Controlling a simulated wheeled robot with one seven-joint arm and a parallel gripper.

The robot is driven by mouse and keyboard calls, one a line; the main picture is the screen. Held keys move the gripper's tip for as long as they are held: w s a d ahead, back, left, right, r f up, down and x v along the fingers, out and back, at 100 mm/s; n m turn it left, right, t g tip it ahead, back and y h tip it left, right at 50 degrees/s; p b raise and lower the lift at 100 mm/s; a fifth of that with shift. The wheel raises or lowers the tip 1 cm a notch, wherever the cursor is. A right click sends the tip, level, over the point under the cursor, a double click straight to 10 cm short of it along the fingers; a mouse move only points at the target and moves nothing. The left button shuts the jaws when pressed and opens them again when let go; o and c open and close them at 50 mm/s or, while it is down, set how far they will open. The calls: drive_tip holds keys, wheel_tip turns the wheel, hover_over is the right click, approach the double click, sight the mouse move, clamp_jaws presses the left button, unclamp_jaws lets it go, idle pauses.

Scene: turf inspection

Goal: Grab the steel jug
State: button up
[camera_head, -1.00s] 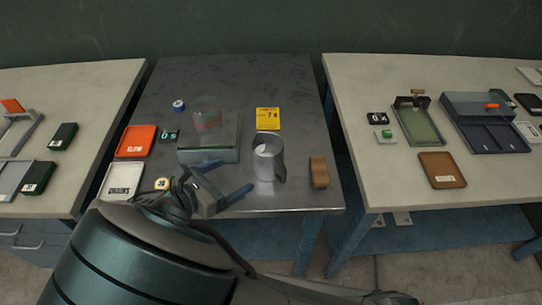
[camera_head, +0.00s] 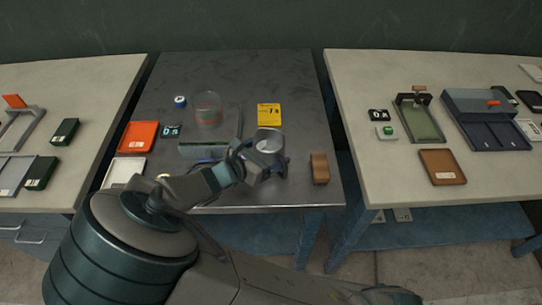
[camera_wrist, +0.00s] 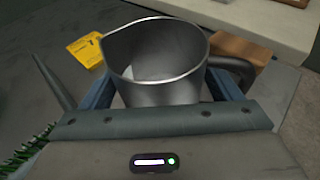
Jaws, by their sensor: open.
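The steel jug (camera_head: 270,142) stands upright on the dark metal table, right of its middle. In the wrist view the jug (camera_wrist: 158,62) shows its open rim close up, with its handle to the right. My gripper (camera_head: 268,165) is at the near side of the jug. In the wrist view my gripper (camera_wrist: 165,88) is open, with one blue finger on each side of the jug's body; the right finger lies near the handle. The fingertips are hidden behind the jug, and I cannot tell whether they touch it.
A wooden block (camera_head: 320,168) stands just right of the jug, and a yellow card (camera_head: 269,114) lies behind it. A clear container (camera_head: 208,108), an orange tray (camera_head: 138,137) and a white tray (camera_head: 124,171) are to the left. The table's back is mostly clear.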

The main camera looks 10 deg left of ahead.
sight(279, 138)
drive_tip(key=shift+w+d, duration=0.1)
drive_tip(key=shift+w, duration=0.05)
drive_tip(key=c, duration=1.1)
drive_tip(key=shift+r, duration=0.15)
drive_tip(key=shift+r, duration=1.5)
drive_tip(key=shift+s+d+r+p, duration=0.2)
drive_tip(key=shift+s+d+r, duration=0.7)
drive_tip(key=shift+d+r, duration=0.6)
drive_tip(key=shift+s+d+r+p, duration=0.2)
drive_tip(key=shift+s+d+r, duration=0.75)
drive_tip(key=shift+d, duration=0.9)
drive_tip(key=shift+s+d+r+p, duration=0.2)
drive_tip(key=shift+s+d+r, duration=0.6)
drive_tip(key=shift+d+r, duration=0.7)
